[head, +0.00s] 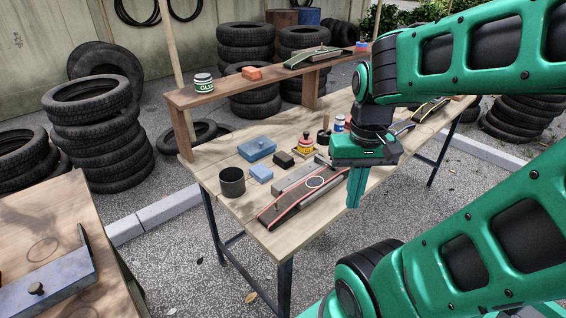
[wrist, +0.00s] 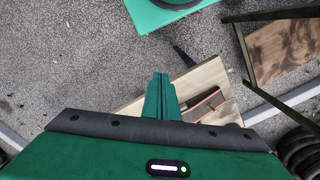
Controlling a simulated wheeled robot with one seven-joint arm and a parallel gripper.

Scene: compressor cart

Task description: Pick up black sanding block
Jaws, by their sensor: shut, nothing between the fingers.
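The black sanding block (head: 283,160) appears to be the small dark block on the workbench (head: 236,172), just right of a small blue block (head: 261,174). My gripper (head: 353,204) is shut and empty, pointing down over the bench's front edge, to the right of and nearer than the block. In the wrist view my gripper's closed fingers (wrist: 161,78) show above a bench corner. I cannot make out the black block in that view.
Around the block are a blue box (head: 257,149), a dark cup (head: 232,182), a grey bar (head: 297,179) and a long red-edged dark board (head: 275,212). A raised shelf (head: 213,94) runs along the back. Another table (head: 50,215) stands at left.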

